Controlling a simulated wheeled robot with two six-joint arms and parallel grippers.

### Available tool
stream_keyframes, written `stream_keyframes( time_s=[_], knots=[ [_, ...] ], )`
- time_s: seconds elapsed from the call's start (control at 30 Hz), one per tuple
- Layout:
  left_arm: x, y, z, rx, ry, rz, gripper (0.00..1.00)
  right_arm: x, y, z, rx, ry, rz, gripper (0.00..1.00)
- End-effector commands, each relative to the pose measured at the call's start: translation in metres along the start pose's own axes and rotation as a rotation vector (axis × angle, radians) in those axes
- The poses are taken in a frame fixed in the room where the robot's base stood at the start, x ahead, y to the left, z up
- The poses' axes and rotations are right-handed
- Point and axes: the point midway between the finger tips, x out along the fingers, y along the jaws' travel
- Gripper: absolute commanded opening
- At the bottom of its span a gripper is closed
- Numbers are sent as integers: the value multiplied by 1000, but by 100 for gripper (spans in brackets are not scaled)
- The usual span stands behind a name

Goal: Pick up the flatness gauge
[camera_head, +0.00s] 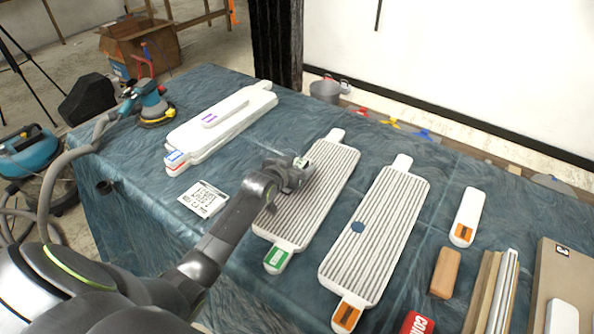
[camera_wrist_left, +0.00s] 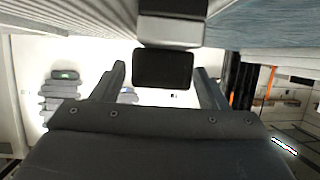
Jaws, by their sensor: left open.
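My left gripper (camera_head: 300,175) is over the upper part of the left ribbed white panel (camera_head: 305,205). Its fingers stand apart in the left wrist view (camera_wrist_left: 165,85). A small dark block with a light grey upper part (camera_wrist_left: 163,68) shows between and beyond the fingers there; it may be the flatness gauge, but I cannot be sure. I cannot tell if the fingers touch it. In the head view, my gripper hides most of that spot, and only a small pale and green patch shows beside it. My right gripper is not in view.
Stacked white panels (camera_head: 222,128), a sander (camera_head: 153,104) and a printed card (camera_head: 203,199) lie left. A white block (camera_head: 467,214), brown block (camera_head: 445,272) and strips (camera_head: 492,290) lie right.

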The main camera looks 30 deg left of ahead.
Motion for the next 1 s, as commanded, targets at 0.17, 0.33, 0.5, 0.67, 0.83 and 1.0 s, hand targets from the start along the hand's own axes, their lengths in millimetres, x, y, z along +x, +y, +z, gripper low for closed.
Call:
stream_keyframes(
  time_s=[0.17, 0.33, 0.5, 0.67, 0.83, 1.0],
  knots=[
    [10, 0, 0, 0, -1, 0, 67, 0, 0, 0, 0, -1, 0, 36],
    [12, 0, 0, 0, 0, 0, 67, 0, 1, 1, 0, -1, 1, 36],
    [11, 0, 0, 0, 0, 0, 57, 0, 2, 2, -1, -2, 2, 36],
    [11, 0, 0, 0, -1, 0, 36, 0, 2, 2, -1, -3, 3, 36],
    [11, 0, 0, 0, 1, 0, 15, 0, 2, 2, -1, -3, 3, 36],
    [11, 0, 0, 0, 1, 0, 11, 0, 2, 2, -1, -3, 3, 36]
  ],
)
